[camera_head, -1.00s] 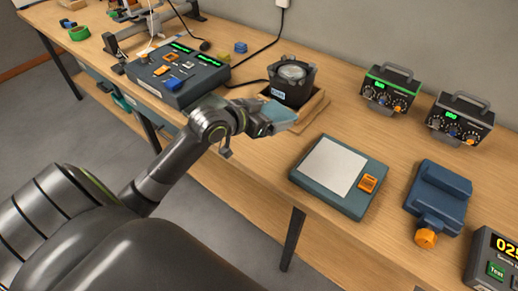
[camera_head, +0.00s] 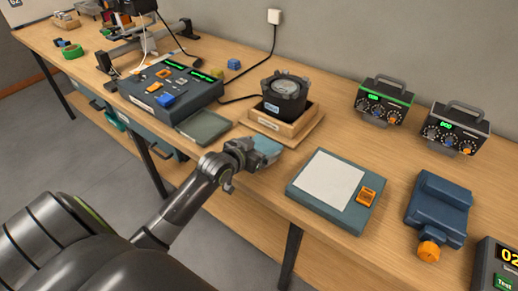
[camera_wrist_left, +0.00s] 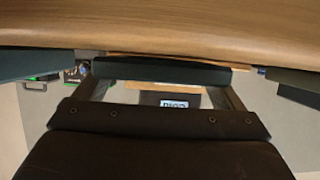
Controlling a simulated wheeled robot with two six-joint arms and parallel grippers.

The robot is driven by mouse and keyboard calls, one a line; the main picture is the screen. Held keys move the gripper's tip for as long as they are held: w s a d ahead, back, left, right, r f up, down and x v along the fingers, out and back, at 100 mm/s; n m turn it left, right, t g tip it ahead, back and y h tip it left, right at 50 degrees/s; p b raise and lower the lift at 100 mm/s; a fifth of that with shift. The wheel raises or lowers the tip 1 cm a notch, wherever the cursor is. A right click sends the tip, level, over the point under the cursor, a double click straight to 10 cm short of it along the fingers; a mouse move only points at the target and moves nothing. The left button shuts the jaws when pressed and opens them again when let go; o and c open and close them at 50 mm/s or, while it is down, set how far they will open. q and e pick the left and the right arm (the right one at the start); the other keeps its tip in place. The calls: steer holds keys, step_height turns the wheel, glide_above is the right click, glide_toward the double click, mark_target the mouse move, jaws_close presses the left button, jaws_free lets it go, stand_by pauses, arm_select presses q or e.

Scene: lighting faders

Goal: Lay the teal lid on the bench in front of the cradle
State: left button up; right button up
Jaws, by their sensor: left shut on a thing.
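The teal lid (camera_head: 267,147) is a small light-teal piece at the fingers of my left gripper (camera_head: 256,150), which is shut on it. They are low at the bench's front edge, in front of the wooden cradle (camera_head: 268,127). I cannot tell whether the lid touches the bench. A black round-topped device (camera_head: 284,92) stands upright in the cradle. In the left wrist view, the gripper's dark fingers (camera_wrist_left: 160,88) frame a dark bar close to the bench wood (camera_wrist_left: 160,25). The device's lit label (camera_wrist_left: 174,104) shows between them. My right gripper is not in view.
A grey-green flat plate (camera_head: 204,127) lies left of the cradle, beside the fader console (camera_head: 172,92). A teal scale-like box with a pale top (camera_head: 330,178) stands to the right. A blue clamp-like device (camera_head: 438,205) is farther right. Bare bench lies between box and cradle.

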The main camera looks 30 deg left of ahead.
arm_select(q)
steer(key=shift+f, duration=0.2)
steer(key=o, duration=0.7)
steer(key=shift+o, duration=0.2)
steer(key=shift+r, duration=0.15)
steer(key=v, duration=1.2)
